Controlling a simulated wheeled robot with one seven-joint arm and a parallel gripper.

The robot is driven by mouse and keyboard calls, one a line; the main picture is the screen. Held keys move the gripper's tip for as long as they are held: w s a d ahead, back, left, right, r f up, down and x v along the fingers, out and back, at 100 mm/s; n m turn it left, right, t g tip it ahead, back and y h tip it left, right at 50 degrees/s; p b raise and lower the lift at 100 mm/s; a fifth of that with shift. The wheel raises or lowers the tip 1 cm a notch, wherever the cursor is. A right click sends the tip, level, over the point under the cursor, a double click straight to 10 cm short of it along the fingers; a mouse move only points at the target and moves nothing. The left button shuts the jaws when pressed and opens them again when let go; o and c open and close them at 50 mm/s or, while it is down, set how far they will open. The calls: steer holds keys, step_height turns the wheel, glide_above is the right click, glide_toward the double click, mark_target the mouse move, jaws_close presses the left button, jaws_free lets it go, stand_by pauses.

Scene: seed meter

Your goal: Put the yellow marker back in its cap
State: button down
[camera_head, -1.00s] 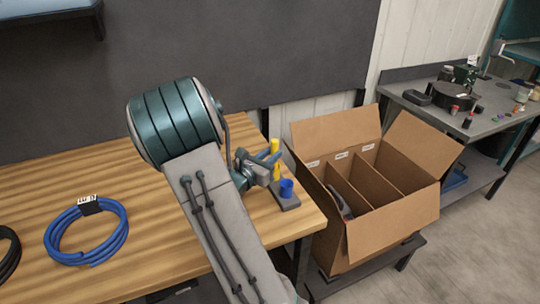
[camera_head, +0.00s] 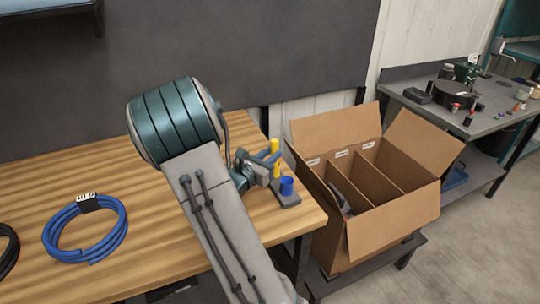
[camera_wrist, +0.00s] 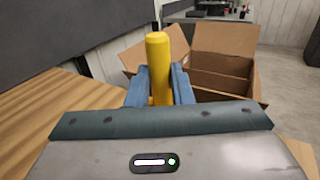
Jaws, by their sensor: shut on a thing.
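The yellow marker (camera_wrist: 158,60) stands upright between the two blue fingers of my gripper (camera_wrist: 160,84) in the wrist view, and the gripper is shut on it. In the head view the marker's top (camera_head: 274,145) shows above the blue fingers (camera_head: 272,158). More yellow (camera_head: 277,171) shows below the fingers, just over the dark holder block (camera_head: 288,201) at the table's right end. I cannot tell how much of this lower yellow is marker and how much is cap, or whether the two touch. A blue cup-like cap (camera_head: 287,185) stands on the block, right of the yellow.
An open cardboard box (camera_head: 395,226) with dividers stands right of the wooden table (camera_head: 150,195). A coil of blue cable (camera_head: 85,230) lies at the table's left. A grey bench (camera_head: 480,122) with small items is farther back. The middle of the table is bare.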

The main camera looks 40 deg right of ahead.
steer(key=c, duration=1.2)
jaws_free()
steer(key=b+v, duration=0.1)
steer(key=v, duration=1.2)
steer(key=shift+s+a, duration=0.1)
steer(key=shift+a, duration=0.3)
